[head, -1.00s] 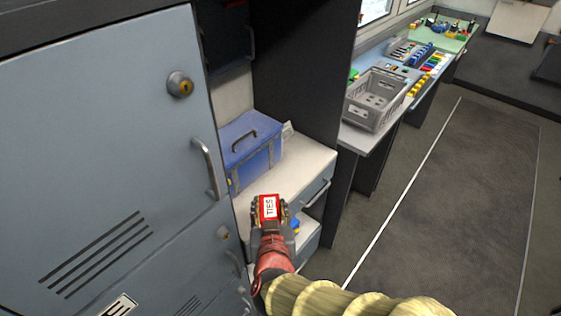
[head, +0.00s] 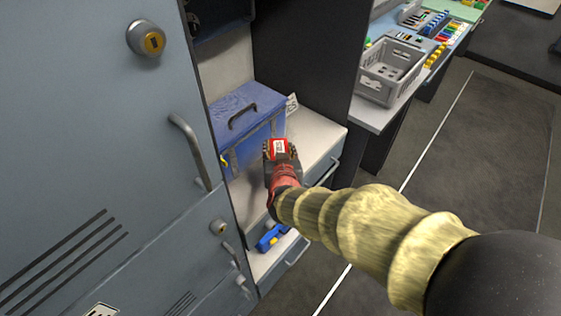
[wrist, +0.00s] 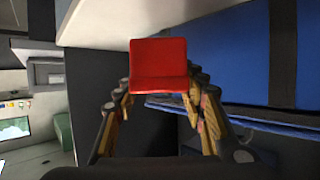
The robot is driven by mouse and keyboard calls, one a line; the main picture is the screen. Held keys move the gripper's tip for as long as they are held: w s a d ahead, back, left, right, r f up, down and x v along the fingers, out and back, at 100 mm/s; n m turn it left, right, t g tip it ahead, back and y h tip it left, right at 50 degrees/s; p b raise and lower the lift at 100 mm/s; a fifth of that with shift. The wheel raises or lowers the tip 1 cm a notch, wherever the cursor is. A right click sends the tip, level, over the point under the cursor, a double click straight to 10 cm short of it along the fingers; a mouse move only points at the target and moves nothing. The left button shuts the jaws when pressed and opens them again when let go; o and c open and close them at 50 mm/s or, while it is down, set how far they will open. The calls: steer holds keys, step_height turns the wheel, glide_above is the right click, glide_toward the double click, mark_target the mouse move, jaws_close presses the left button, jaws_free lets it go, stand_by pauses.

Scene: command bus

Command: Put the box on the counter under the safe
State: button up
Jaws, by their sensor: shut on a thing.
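The box is small and red with a white label (head: 279,146). My gripper (head: 281,154) is shut on it, and the wrist view shows the red box (wrist: 160,60) between the two fingers. The white counter (head: 312,135) is in the recess right of the blue-grey locker. In the head view the box appears in front of the counter's surface, right of a blue case; I cannot tell its height above it or any contact. A dark unit with a handle (head: 218,22) hangs above the counter, mostly cut off; I cannot tell if it is the safe.
The blue case (head: 240,112) takes up the counter's left and back. A locker door (head: 90,130) with a handle stands close at left. Below is a lower shelf or drawer with a blue item (head: 270,237). A dark panel bounds the right; beyond it is a grey crate (head: 390,72).

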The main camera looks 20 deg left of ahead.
steer(key=shift+w+a+f+b, duration=0.1)
steer(key=shift+w+f+b, duration=0.35)
steer(key=shift+w+f, duration=0.55)
step_height(320, 180, down, 3)
steer(key=shift+f+b, duration=0.2)
steer(key=shift+b, duration=0.85)
steer(key=shift+r, duration=0.1)
steer(key=o, duration=0.7)
steer(key=shift+f, duration=0.25)
steer(key=o, duration=0.5)
